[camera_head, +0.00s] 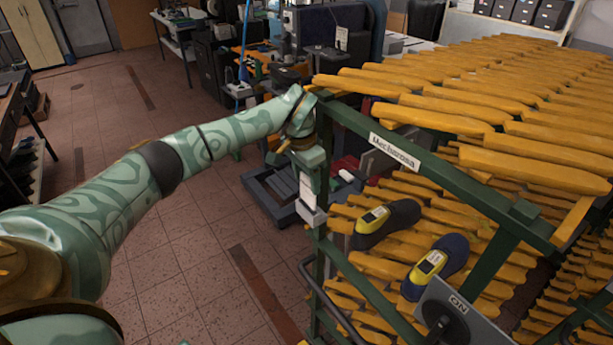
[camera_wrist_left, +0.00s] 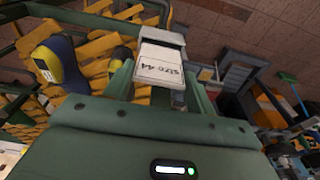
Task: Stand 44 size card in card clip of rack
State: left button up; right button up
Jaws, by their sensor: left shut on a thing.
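My left gripper (camera_head: 309,172) points down beside the near left post of the green rack (camera_head: 355,125). It is shut on the white size card (camera_head: 308,191), which also shows between the fingers in the left wrist view (camera_wrist_left: 159,70) with the text "size 44". A pale grey block (camera_head: 312,216), which looks like the card clip, is at the rack post just below the card. In the left wrist view a grey-white piece (camera_wrist_left: 163,36) lies just beyond the card's far edge. I cannot tell whether the card is inside the clip or only close to it.
Yellow shoe lasts (camera_head: 430,110) fill the rack's shelves. A grey plate (camera_head: 463,312) is at the rack's front. Tiled floor (camera_head: 190,240) is clear left of the rack.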

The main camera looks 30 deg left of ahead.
aim_at(307, 191)
pick_arm(q)
jog(key=shift+f, duration=0.2)
jog(key=shift+f+b, duration=0.4)
jog(key=shift+f, duration=0.2)
jog(key=shift+f, duration=0.1)
jog(key=shift+f+b, duration=0.3)
jog(key=shift+f, duration=0.35)
dwell(0.5)
jog(key=shift+f, duration=0.55)
jog(key=o, duration=1.5)
jog(key=shift+c, duration=0.2)
